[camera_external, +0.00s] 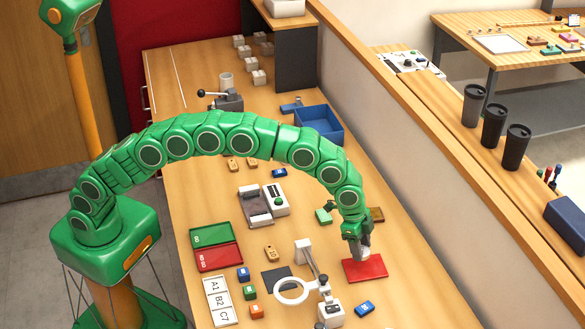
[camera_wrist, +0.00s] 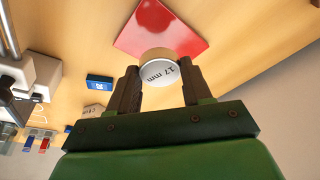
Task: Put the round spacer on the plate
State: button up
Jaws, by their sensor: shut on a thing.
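The round spacer (camera_wrist: 160,72) is a pale disc with a tan top edge and "17 mm" printed on its side. My gripper (camera_wrist: 161,80) is shut on it, with one brown finger on each side. In the external view my gripper (camera_external: 360,244) points down over the back edge of a flat red plate (camera_external: 368,271), and the spacer (camera_external: 365,254) shows as a small grey shape at its tips. I cannot tell whether the spacer touches the plate.
A ring magnifier on a stand (camera_external: 292,291) stands left of the plate. A blue bin (camera_external: 334,132) is farther back. A low wall runs along the right.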

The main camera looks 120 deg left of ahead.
aim_at(363, 266)
jog(key=shift+w+a+f, duration=0.1)
jog(key=shift+w+f, duration=0.25)
jog(key=shift+f, duration=0.25)
jog(key=shift+w+a+f, duration=0.1)
jog(key=shift+w+f, duration=0.25)
jog(key=shift+f, duration=1.45)
jog(key=shift+f, duration=0.1)
jog(key=o, duration=1.1)
jog(key=shift+c, duration=0.2)
jog(key=v, duration=1.2)
